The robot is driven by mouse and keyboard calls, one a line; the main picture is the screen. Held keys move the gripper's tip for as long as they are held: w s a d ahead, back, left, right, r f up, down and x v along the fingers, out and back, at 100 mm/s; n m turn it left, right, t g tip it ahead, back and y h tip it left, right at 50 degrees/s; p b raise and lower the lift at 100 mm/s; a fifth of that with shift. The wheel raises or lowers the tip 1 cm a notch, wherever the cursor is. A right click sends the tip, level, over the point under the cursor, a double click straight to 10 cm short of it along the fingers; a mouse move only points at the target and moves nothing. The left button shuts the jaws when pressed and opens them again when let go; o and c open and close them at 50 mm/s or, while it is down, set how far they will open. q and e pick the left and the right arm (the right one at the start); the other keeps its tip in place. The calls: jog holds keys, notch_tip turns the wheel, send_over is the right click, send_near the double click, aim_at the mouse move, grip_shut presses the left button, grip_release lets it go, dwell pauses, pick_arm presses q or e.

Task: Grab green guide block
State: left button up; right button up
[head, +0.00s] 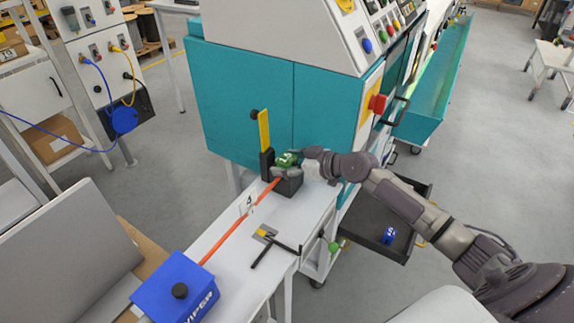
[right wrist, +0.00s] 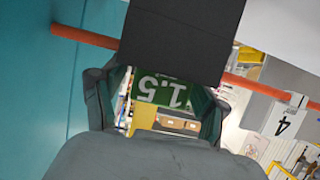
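The green guide block (head: 287,159) sits at the black block-shaped holder on the white bench, near the teal machine. In the right wrist view the green block (right wrist: 161,92) shows a white "1.5", upside down, between the fingers. My right gripper (head: 289,170) is at the block, with one finger on each side of it. I cannot tell whether both fingers press on it. The black holder (head: 289,186) also shows in the right wrist view (right wrist: 183,38), just beyond the fingers. My left gripper is not in view.
A yellow upright (head: 264,131) stands beside the holder. A black T-handled tool (head: 273,246) lies on the bench.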

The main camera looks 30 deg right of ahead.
grip_shut()
